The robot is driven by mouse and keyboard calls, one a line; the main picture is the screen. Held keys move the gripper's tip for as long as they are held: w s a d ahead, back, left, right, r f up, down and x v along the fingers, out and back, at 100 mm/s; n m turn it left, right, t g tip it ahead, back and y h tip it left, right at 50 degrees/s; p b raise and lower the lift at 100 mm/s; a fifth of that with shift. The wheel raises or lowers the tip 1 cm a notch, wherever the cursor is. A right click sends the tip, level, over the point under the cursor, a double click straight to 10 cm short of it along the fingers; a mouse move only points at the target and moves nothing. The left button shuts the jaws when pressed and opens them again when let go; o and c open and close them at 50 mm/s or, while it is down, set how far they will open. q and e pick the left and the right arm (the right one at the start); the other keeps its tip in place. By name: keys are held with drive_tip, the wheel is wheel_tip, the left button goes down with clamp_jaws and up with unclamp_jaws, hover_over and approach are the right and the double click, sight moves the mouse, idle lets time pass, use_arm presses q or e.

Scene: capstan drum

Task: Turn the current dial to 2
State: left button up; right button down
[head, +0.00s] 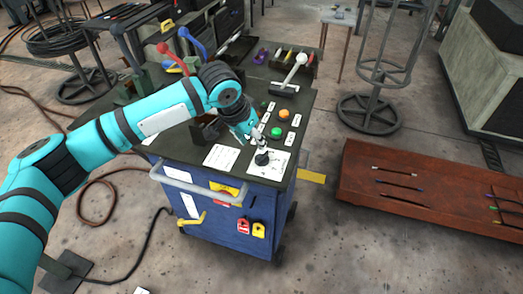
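The current dial looks to be the small black knob (262,159) on a white marked plate (280,163) at the front right of the dark cart top (190,146). The numbers on the plate are too small to read, so its setting cannot be told. My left gripper (261,148) points down just over the knob, with its fingertips at or very near it. Whether the fingers touch or grip the knob cannot be told. My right gripper is not in view.
Green (276,132) and orange (283,114) buttons sit just behind the dial. A lever with a pale knob (297,63) stands farther back. Red (170,57) and blue (190,41) levers rise behind my arm. A grey handle (190,184) runs along the cart's front.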

sight(262, 154)
use_arm(q)
drive_tip(key=x, duration=0.8)
drive_tip(key=shift+w+d+f, duration=0.1)
drive_tip(key=shift+f, duration=0.15)
clamp_jaws()
